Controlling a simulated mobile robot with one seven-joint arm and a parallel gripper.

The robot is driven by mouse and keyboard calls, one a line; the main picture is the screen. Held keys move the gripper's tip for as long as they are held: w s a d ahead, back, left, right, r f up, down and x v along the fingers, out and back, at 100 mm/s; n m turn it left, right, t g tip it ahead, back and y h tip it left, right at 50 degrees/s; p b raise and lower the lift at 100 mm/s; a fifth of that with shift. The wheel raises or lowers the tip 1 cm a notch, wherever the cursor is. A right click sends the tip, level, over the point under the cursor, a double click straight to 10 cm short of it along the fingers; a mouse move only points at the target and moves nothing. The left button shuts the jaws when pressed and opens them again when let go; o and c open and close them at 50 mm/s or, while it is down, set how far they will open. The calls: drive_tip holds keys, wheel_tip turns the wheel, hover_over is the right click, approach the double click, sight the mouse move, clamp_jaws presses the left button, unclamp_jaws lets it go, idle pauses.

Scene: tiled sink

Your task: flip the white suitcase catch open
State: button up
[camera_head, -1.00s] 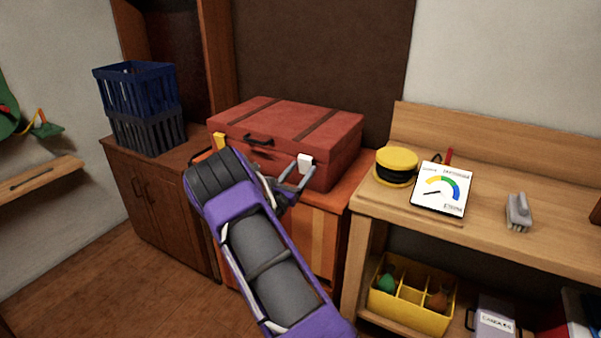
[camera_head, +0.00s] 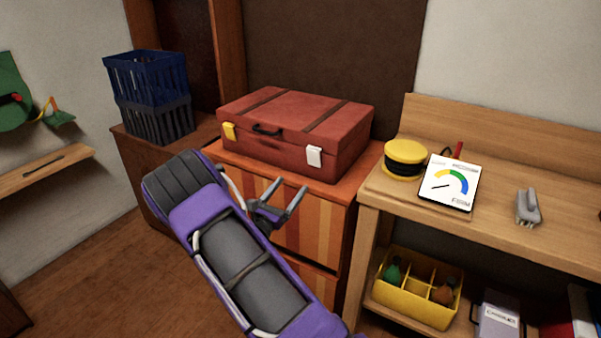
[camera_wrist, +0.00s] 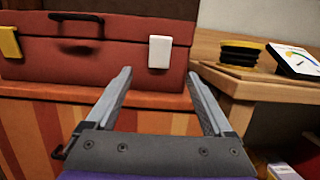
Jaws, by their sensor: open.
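The red suitcase (camera_head: 290,135) stands closed on the striped cabinet. Its white catch (camera_head: 314,156) is on the front face at the right, and a yellow catch (camera_head: 229,131) is at the left. The white catch also shows in the wrist view (camera_wrist: 160,52), upright against the suitcase front, above and between my fingers in the picture. My gripper (camera_head: 290,200) is open and empty, in front of the cabinet and below the catch. In the wrist view my gripper (camera_wrist: 160,80) points toward the suitcase, apart from it.
The striped cabinet (camera_head: 302,222) has a narrow free ledge in front of the suitcase. A wooden workbench (camera_head: 480,220) at the right holds a yellow-and-black round object (camera_head: 404,157), a gauge board (camera_head: 449,184) and a brush (camera_head: 527,206).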

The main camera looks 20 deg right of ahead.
drive_tip(key=v, duration=0.6)
